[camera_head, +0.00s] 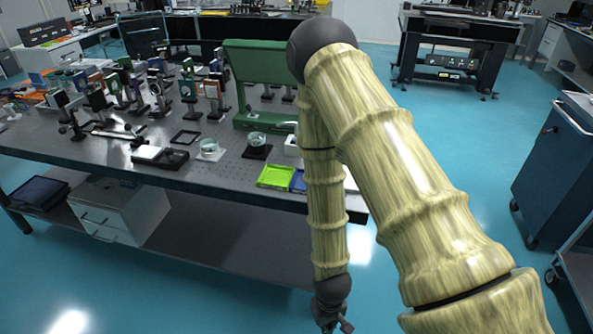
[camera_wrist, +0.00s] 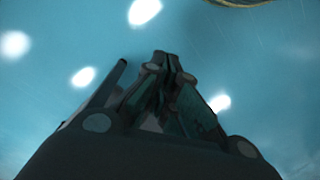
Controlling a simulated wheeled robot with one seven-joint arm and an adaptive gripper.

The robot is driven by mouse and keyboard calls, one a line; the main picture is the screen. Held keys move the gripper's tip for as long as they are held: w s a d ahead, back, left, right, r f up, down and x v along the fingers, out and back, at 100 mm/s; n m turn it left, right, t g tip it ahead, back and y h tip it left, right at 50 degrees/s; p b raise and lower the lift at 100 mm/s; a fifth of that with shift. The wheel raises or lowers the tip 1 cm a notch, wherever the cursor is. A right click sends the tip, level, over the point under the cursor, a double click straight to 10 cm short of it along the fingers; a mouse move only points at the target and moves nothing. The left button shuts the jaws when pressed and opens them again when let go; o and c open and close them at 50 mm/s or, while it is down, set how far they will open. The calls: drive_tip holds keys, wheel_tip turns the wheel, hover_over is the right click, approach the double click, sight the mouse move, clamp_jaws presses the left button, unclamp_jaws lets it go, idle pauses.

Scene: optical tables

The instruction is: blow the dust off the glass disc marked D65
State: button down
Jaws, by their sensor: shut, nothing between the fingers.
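Two glass discs are on the optical table in the head view. One glass disc (camera_head: 209,146) sits on a white pad, and another glass disc (camera_head: 257,139) sits on a black pad to its right. Any D65 marking or dust is too small to make out. I cannot pick out a blower for certain. My gripper (camera_head: 335,322) hangs low in front of the table, over the floor, well away from both discs. In the wrist view my gripper (camera_wrist: 168,60) is shut and empty, with only blue floor beyond it.
The optical table (camera_head: 100,163) carries many mounted optics at the left and a green stand (camera_head: 262,62) behind the discs. A green tray (camera_head: 276,177) lies near the front edge, with a blue tray (camera_head: 299,181) beside it. A blue cabinet (camera_head: 560,165) stands at the right.

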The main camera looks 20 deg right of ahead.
drive_tip(key=s+f, duration=0.2)
drive_tip(key=s, duration=0.4)
drive_tip(key=s+f, duration=0.2)
drive_tip(key=s, duration=0.4)
drive_tip(key=shift+s+f, duration=0.25)
drive_tip(key=shift+w, duration=0.1)
